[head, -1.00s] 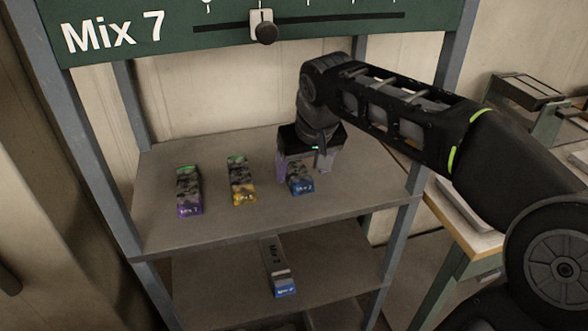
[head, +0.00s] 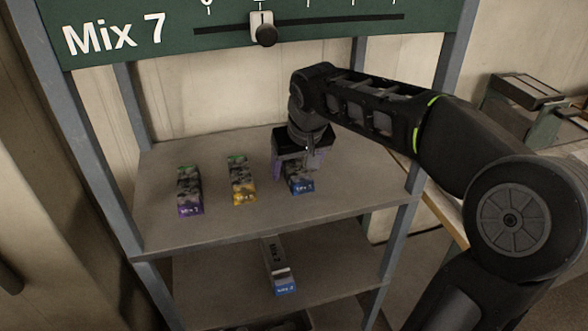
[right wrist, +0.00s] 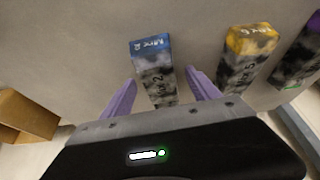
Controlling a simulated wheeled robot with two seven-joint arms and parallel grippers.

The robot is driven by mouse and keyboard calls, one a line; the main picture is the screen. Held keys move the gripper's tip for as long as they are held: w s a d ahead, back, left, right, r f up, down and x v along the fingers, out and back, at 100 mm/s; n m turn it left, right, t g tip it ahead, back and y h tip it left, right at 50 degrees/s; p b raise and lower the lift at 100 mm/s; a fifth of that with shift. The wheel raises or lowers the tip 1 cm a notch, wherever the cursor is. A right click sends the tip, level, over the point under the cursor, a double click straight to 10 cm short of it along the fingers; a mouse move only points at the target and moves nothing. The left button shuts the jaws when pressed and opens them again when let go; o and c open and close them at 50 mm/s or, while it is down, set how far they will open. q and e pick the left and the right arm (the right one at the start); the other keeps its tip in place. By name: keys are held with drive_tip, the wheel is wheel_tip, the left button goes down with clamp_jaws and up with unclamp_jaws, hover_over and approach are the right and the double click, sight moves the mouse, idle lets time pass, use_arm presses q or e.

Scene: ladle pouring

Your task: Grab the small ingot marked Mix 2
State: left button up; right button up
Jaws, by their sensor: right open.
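The small blue-ended ingot (head: 301,187) lies on the upper shelf, the rightmost of three small ingots in the head view. Its top marking in the right wrist view (right wrist: 154,68) ends in a 2; the end label is blurred. My right gripper (head: 296,170) is open just above it. In the right wrist view its two purple fingers stand on either side of the ingot, with the ingot's near part hidden behind the gripper body. I cannot tell whether the fingers touch it. My left gripper is not in view.
A yellow-ended ingot (head: 243,182) and a purple-ended ingot (head: 190,193) lie left of it on the upper shelf (head: 215,232). A longer blue-ended ingot (head: 277,265) lies on the shelf below. Grey posts (head: 413,120) and a green Mix 7 panel (head: 180,35) frame the rack.

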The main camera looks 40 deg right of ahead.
clamp_jaws()
idle(0.7)
